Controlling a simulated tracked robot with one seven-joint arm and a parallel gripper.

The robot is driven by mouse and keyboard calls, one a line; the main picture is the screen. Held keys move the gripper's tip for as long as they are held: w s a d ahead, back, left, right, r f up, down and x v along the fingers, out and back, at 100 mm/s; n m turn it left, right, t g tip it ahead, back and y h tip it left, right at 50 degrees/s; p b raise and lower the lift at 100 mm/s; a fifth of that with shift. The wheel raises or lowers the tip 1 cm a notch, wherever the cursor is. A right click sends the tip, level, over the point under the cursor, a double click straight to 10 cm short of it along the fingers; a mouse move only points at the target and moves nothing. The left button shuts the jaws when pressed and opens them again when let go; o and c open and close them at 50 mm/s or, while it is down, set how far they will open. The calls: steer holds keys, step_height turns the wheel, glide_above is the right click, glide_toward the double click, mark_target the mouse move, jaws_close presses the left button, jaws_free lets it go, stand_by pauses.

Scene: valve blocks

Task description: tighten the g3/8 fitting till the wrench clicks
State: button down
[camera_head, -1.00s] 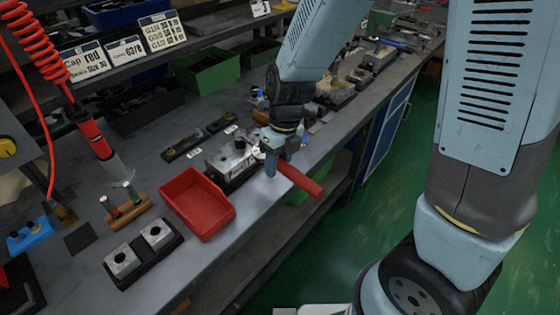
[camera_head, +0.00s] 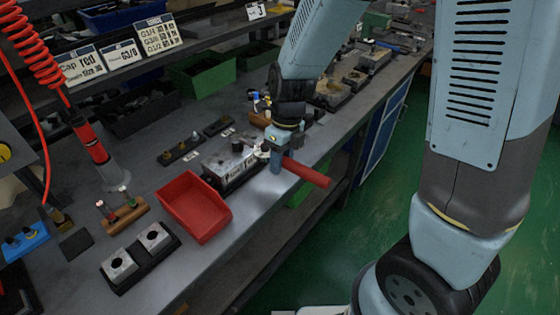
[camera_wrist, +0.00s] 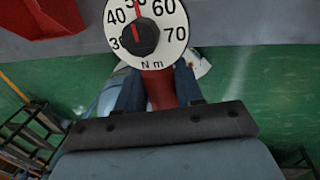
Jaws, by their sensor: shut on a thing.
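My gripper (camera_head: 275,150) is shut on the torque wrench, whose red handle (camera_head: 308,173) sticks out to the right over the bench's front edge. In the wrist view both dark fingers (camera_wrist: 160,88) flank the red shaft. The wrench's white dial (camera_wrist: 147,30) reads in N m, with a black knob and a red pointer near 50. The grey valve block (camera_head: 230,165) stands just left of my gripper, with a dark round part (camera_head: 237,146) on top. Whether the wrench sits on the G3/8 fitting is hidden.
A red tray (camera_head: 195,207) lies left of the valve block. Two small metal blocks (camera_head: 138,252) stand on a black base at the front left. A strip with small fittings (camera_head: 180,151) lies behind. Green bins (camera_head: 203,76) and label cards (camera_head: 120,55) line the back.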

steer(key=shift+r, duration=0.2)
steer(key=shift+r, duration=4.5)
